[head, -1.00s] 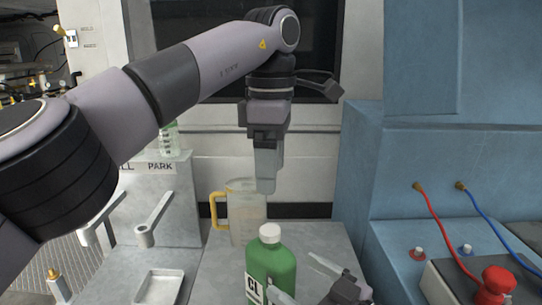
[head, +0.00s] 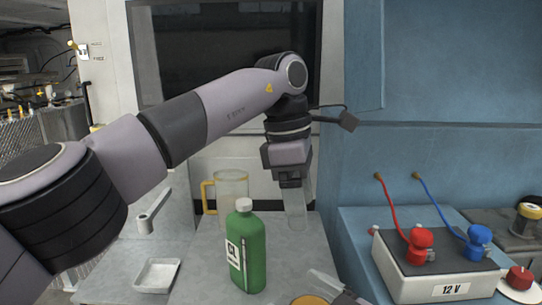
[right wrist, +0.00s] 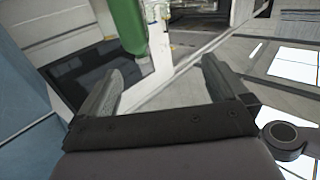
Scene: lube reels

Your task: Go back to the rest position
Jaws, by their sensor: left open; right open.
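My left gripper (head: 297,207) hangs pointing down over the grey worktop (head: 205,270) in the head view. Its fingers look empty, to the right of the clear jug and behind the green bottle. My right gripper (head: 335,290) shows only partly at the bottom edge of the head view. In the right wrist view (right wrist: 160,82) its two fingers are spread wide, with nothing between them. The green bottle (head: 246,255) stands upright, apart from both grippers; a green shape, likely the same bottle, shows beyond the fingers in the right wrist view (right wrist: 128,22).
A clear jug (head: 231,186) with a yellow handle stands behind the bottle. A white tray (head: 157,275) lies at left. A 12 V box (head: 440,287) with red and blue clamps is at right, by a blue wall (head: 450,90). A tan disc (head: 309,300) is cut off below.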

